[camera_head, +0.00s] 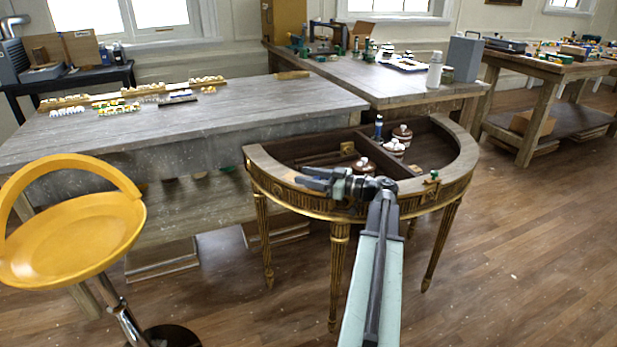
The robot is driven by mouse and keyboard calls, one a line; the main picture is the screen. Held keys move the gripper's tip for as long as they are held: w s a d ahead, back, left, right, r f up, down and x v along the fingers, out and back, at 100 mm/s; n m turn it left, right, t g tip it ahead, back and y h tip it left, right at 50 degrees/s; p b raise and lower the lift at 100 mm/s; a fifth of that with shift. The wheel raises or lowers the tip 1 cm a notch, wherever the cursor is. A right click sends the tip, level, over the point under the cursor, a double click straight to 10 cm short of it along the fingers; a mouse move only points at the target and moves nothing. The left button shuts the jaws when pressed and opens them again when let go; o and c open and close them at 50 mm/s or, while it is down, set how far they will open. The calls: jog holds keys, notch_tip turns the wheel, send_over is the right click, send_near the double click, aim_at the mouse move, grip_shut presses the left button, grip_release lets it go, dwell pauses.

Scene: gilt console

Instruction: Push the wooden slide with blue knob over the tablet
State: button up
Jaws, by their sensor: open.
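A small upright blue piece (378,127), which may be the blue knob, stands at the back of the half-round gilt console (262,160), near its middle divider. I cannot clearly make out the wooden slide under it. I cannot pick out a tablet; a small tan block (347,148) shows inside the left compartment. My gripper (303,178) is open and empty, over the console's front left rim, pointing left. It is in front of the blue piece and apart from it. My gripper and arm hide part of the front rim.
Brown lidded pots (402,133) and white rounded items (393,149) sit in the console. A small green-topped piece (432,177) is on its front right rim. A grey worktable (250,105) stands behind left, a yellow stool (75,235) at left. The right floor is clear.

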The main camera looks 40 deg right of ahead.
grip_shut()
dwell(1.4)
